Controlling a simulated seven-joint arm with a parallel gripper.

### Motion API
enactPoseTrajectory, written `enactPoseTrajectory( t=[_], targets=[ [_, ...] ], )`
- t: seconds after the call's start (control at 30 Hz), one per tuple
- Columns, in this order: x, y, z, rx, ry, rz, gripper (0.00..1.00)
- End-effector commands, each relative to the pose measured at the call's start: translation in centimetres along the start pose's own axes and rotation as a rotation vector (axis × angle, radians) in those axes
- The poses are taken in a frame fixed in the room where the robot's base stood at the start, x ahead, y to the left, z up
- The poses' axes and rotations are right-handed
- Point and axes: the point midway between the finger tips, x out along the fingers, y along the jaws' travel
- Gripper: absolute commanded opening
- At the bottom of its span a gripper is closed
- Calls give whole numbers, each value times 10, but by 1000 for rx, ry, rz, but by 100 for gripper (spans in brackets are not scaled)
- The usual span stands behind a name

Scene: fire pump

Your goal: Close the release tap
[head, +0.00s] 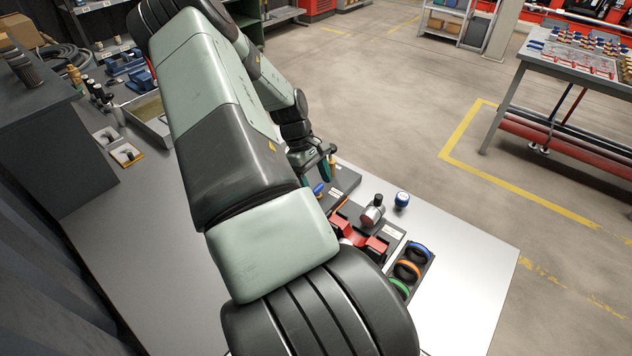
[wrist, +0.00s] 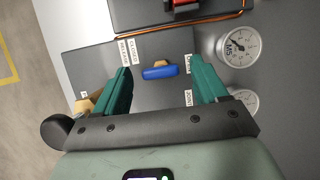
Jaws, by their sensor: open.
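A tap with a blue handle (wrist: 155,73), which I take for the release tap, sits on a dark grey panel (wrist: 88,62). A bit of brass shows above the handle. The handle lies nearly level across the wrist view, its right end toward a small label near the right finger. Labels that seem to read "RELEASE" and "CLOSED" are above it. My gripper (wrist: 160,82) is open and empty, one teal finger either side of the handle in the picture, apart from it. In the head view my gripper (head: 313,170) is over the panel, near the blue handle (head: 319,189).
Two round gauges (wrist: 238,46) stand right of the right finger. In the head view a red part (head: 358,240), a blue-capped item (head: 401,199) and a tray of coloured rings (head: 409,270) lie nearer on the grey table (head: 470,262).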

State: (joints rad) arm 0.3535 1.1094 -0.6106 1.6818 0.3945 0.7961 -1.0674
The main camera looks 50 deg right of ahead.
Motion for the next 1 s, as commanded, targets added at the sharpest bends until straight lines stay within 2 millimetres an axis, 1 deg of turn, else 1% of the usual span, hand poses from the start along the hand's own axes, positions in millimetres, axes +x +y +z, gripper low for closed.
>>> enactPoseTrajectory(
  t=[0.1,0.3,0.37,0.6,0.67,0.7,1.0],
  targets=[
    [3,0,0,-1,0,1,72],
    [3,0,0,-1,1,1,72],
    [3,0,0,-1,1,1,65],
    [3,0,0,-1,1,1,28],
    [3,0,0,-1,1,1,19],
    [3,0,0,-1,1,1,16],
    [2,1,-1,42,2,-16,16]
  ],
)
